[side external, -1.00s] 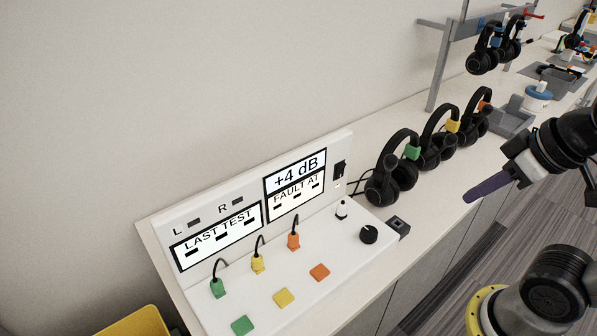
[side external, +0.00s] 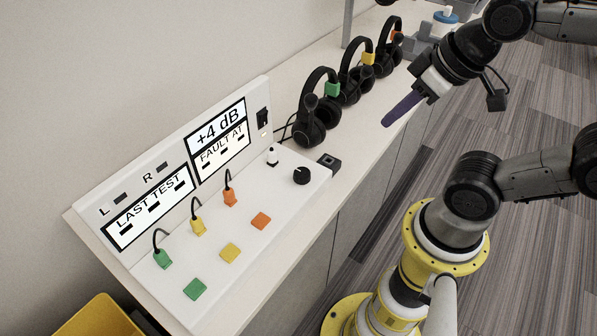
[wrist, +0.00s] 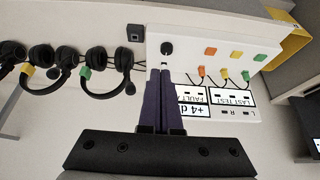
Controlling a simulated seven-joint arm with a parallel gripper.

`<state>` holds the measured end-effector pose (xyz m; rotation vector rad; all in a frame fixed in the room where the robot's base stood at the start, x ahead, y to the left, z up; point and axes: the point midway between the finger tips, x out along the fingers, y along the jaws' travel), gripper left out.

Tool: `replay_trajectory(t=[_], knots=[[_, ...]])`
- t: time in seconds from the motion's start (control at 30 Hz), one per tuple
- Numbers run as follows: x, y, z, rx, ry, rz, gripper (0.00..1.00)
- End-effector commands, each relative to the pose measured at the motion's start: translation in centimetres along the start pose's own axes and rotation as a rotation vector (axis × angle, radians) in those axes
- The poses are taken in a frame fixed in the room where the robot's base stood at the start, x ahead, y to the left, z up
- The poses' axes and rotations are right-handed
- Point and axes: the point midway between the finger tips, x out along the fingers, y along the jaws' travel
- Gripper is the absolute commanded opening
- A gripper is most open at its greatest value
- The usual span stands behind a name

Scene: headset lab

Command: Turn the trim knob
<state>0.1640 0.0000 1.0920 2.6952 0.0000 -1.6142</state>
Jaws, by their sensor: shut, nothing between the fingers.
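The trim knob (side external: 302,176) is a round black knob with a light mark on the right end of the white test panel (side external: 290,205). In the wrist view the knob (wrist: 167,47) shows just beyond my fingertips. My gripper (side external: 386,123) has long purple fingers, shut and empty. It hangs above and to the right of the knob in the side view, apart from it. The panel's upper screen (side external: 219,127) reads "+4 dB". In the wrist view my fingers (wrist: 164,70) cover part of the panel beside the knob.
Green, yellow and orange buttons (side external: 229,252) and plugged cables line the panel. Several black headsets (side external: 317,110) stand behind it along the wall. A small black box (side external: 329,163) sits right of the panel.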

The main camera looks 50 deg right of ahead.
Motion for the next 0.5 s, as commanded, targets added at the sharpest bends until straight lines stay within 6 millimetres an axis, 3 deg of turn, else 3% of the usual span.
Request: replay_trajectory(t=[0.03, 0.27, 0.43, 0.5], knots=[[0.0, 0.0, 0.0, 0.0, 0.0, 0.0, 0.05], [-0.4, -0.4, -0.2, 0.15, -0.004, -0.016, 0.47], [-0.8, -1.6, -3.0, 0.474, -0.068, -0.066, 0.77], [-0.3, -2.0, -4.7, 0.641, -0.129, -0.076, 0.8]])
